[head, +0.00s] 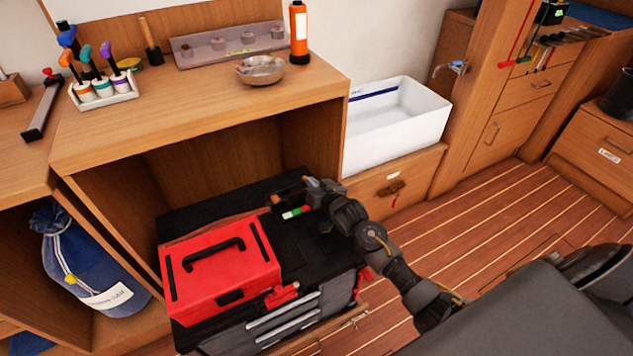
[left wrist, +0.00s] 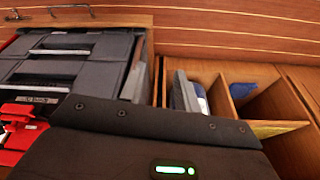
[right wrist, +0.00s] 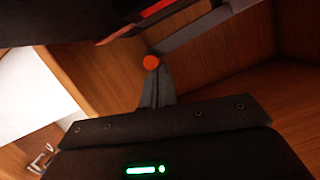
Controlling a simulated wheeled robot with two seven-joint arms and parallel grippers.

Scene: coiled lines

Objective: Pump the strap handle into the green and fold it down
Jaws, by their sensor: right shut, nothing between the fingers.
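A small strip (head: 297,212) coloured green, white and red lies on the black surface behind the red toolbox. A dark upright piece (head: 286,197), possibly the strap handle, stands beside it, partly hidden by my right gripper (head: 312,188). My right gripper is shut and empty. In the right wrist view its fingers (right wrist: 155,85) are together, close to a round orange end (right wrist: 151,62) and a grey bar (right wrist: 205,26); I cannot tell if they touch.
The red toolbox (head: 215,272) sits on a black drawer case in an open wooden bay. A bench above it carries tools and a metal bowl (head: 260,69). A white bin (head: 392,130) stands to the right. Plank floor (head: 470,230) is clear at right.

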